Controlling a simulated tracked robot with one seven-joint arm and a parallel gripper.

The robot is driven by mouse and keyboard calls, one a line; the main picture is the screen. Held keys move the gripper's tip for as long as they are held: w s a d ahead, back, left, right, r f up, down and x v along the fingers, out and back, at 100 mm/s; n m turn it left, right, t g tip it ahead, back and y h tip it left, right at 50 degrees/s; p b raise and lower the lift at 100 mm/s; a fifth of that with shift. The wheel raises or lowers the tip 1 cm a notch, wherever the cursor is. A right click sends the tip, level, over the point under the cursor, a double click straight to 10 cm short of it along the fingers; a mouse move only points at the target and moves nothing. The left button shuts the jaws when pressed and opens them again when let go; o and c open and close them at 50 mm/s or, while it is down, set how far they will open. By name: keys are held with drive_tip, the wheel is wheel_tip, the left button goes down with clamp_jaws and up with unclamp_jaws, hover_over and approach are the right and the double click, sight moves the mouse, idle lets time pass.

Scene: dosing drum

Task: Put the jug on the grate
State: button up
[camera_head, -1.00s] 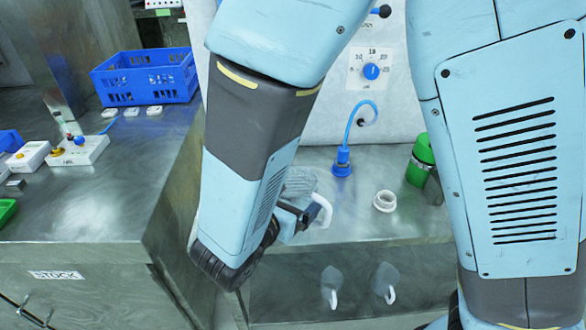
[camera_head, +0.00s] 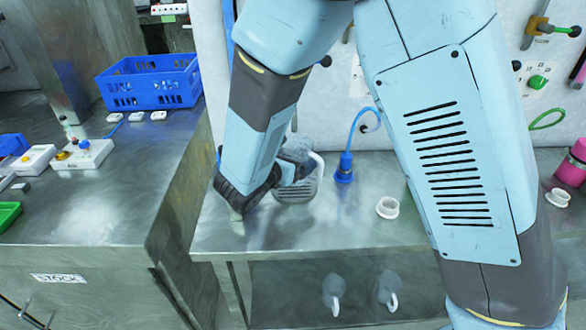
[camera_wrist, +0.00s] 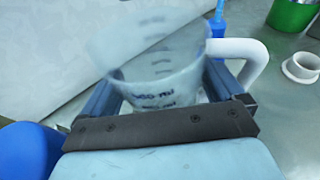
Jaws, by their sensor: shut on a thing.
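The jug is a translucent cup with dark volume marks and a white handle. It fills the middle of the wrist view (camera_wrist: 155,65), with its handle on the right. In the head view the jug (camera_head: 302,187) is partly hidden behind my forearm, over the left part of the steel bench. My gripper (camera_wrist: 160,88) is shut on the jug, one finger on each side. In the head view my gripper (camera_head: 287,172) is mostly covered by the wrist. I cannot tell whether the jug touches the surface below.
A blue fitting with a hose (camera_head: 344,168) and a white ring (camera_head: 388,207) stand right of the jug. A blue crate (camera_head: 150,82) is on the left counter. Two grey items with white handles (camera_head: 334,290) are under the bench. The bench front is clear.

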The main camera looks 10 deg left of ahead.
drive_tip(key=shift+w+a+f, duration=0.1)
drive_tip(key=shift+w+f, duration=0.05)
drive_tip(key=shift+w, duration=0.3)
drive_tip(key=shift+f, duration=1.6)
drive_tip(key=o, duration=0.7)
drive_tip(key=shift+f, duration=0.1)
drive_tip(key=shift+s, duration=0.15)
drive_tip(key=shift+v, duration=3.7)
